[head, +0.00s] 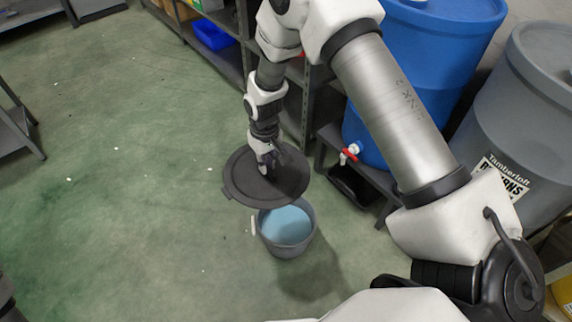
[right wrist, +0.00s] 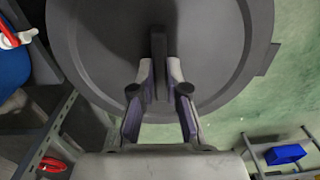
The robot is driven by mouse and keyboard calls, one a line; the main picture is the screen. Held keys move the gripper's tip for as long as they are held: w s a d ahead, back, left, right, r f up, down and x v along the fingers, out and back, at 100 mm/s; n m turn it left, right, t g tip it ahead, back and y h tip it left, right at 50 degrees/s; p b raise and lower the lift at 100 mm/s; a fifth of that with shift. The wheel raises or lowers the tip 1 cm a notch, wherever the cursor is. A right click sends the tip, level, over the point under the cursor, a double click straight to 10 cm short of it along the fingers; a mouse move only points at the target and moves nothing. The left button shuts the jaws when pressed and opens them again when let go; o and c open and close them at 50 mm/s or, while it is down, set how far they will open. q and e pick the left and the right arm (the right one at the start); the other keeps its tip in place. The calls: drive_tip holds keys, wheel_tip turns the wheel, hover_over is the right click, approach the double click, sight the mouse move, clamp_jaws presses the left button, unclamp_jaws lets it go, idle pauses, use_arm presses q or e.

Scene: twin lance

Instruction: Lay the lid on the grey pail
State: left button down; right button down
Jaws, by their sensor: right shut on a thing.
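The dark grey round lid (head: 240,180) hangs from my right gripper (head: 269,163), which is shut on its raised handle. In the right wrist view the two fingers (right wrist: 158,75) close on the upright handle (right wrist: 158,50), and the lid (right wrist: 215,30) fills the upper part. The grey pail (head: 288,248) stands on the floor below, with light blue contents showing. In the head view the lid overlaps the pail's far rim and appears above it, apart from it. My left gripper is not in view.
A blue barrel (head: 430,45) with a red-and-white tap stands on a low stand at the right, with a black tray (head: 352,187) below. A grey barrel (head: 530,95) is farther right. Shelves with a blue bin (head: 212,35) stand behind.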

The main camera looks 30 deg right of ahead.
drive_tip(key=d+f+b, duration=0.3)
drive_tip(key=f+b, duration=0.9)
drive_tip(key=f, duration=0.4)
drive_tip(key=d+f+b, duration=0.4)
drive_tip(key=f+b, duration=0.8)
drive_tip(key=f, duration=0.4)
drive_tip(key=shift+w+f, duration=0.25)
drive_tip(key=shift+f, duration=0.15)
drive_tip(key=shift+s+p, duration=0.1)
drive_tip(key=shift+p, duration=1.1)
drive_tip(key=shift+f+p, duration=0.3)
drive_tip(key=shift+f, duration=0.5)
idle(0.5)
drive_tip(key=c, duration=1.1)
unclamp_jaws()
drive_tip(key=shift+o, duration=0.4)
